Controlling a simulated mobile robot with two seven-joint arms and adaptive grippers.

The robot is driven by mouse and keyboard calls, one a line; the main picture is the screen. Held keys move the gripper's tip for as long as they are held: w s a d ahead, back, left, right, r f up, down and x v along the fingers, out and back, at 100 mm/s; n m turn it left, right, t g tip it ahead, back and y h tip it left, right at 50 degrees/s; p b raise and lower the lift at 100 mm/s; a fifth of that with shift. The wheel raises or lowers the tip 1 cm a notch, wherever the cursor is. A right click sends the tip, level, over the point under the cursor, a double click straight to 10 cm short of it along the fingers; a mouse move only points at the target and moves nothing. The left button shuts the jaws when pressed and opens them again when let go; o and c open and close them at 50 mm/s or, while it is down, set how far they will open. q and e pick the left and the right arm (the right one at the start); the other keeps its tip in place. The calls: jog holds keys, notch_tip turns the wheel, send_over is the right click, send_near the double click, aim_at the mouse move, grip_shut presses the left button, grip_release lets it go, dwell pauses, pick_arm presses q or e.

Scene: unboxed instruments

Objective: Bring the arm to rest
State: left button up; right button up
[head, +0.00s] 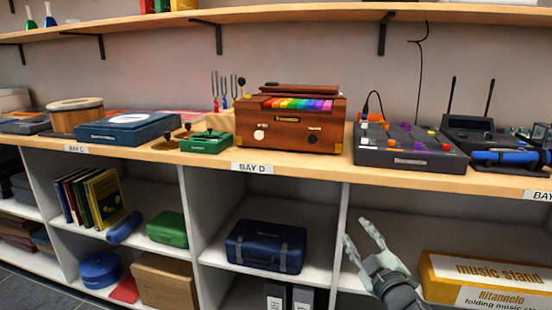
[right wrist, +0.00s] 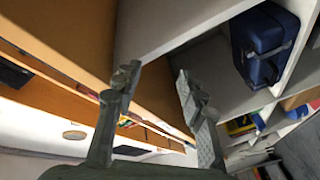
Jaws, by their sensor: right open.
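My right gripper (head: 364,238) is open and empty in the lower right of the head view, in front of the cubby right of the one with the blue case. Its two fingers stand apart in the right wrist view (right wrist: 158,88), with nothing between them. The forearm comes up from the bottom edge of the head view. My left gripper is in neither view.
A wooden counter (head: 218,160) holds a brown wooden case (head: 290,135), a dark mixer (head: 410,150) and a green box (head: 206,143). Below, cubbies hold a blue case (head: 266,246), which also shows in the wrist view (right wrist: 262,45), and a yellow music stand box (head: 485,282).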

jog(key=s+d+f+m+g+h, duration=0.2)
jog(key=s+d+f+m+g, duration=0.15)
jog(key=s+f, duration=0.55)
jog(key=s+d+f+m+g+h, duration=0.25)
jog(key=s+f+g, duration=0.2)
jog(key=f, duration=0.95)
jog(key=s+f+m+g, duration=0.1)
jog(key=s+f+g, duration=0.2)
jog(key=s+f, duration=0.3)
jog(key=s+f+m+g, duration=0.2)
jog(key=s+f+g, duration=0.2)
jog(key=s, duration=1.3)
notch_tip(320, 180, down, 3)
jog(key=shift+s+d+r+m+y, duration=0.1)
jog(key=shift+s+d+m+y, duration=0.15)
jog(key=shift+d+m+y, duration=0.15)
